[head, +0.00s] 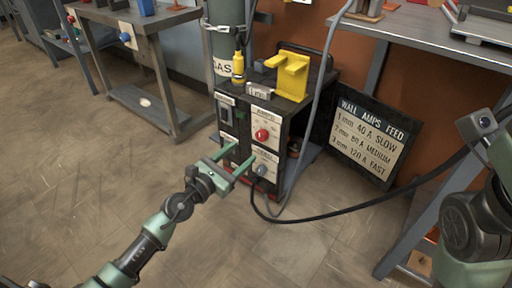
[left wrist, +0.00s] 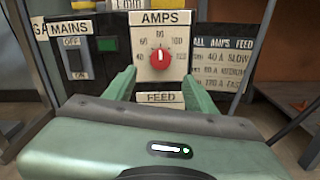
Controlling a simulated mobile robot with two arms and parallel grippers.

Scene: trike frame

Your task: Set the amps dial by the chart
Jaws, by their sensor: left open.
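The black welder has a red amps dial (head: 262,134) on a white AMPS plate. In the left wrist view the red dial (left wrist: 160,58) has its white mark pointing about straight up; the numbers around it are small. My left gripper (head: 245,152) is open and empty, its fingers apart, pointing at the panel just below and in front of the dial. In the left wrist view its fingertips (left wrist: 160,76) flank the dial's lower side without gripping it. The chart (head: 368,138) reads 1 mm 40 A slow, 2 mm 80 A medium, 3 mm 120 A fast.
A small tag (head: 258,92) reading 1 mm stands on the welder beside a yellow block (head: 292,75). A grey FEED knob (head: 261,170) sits below the amps plate, and the MAINS switch (left wrist: 76,60) is left. A black cable (head: 345,213) crosses the floor.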

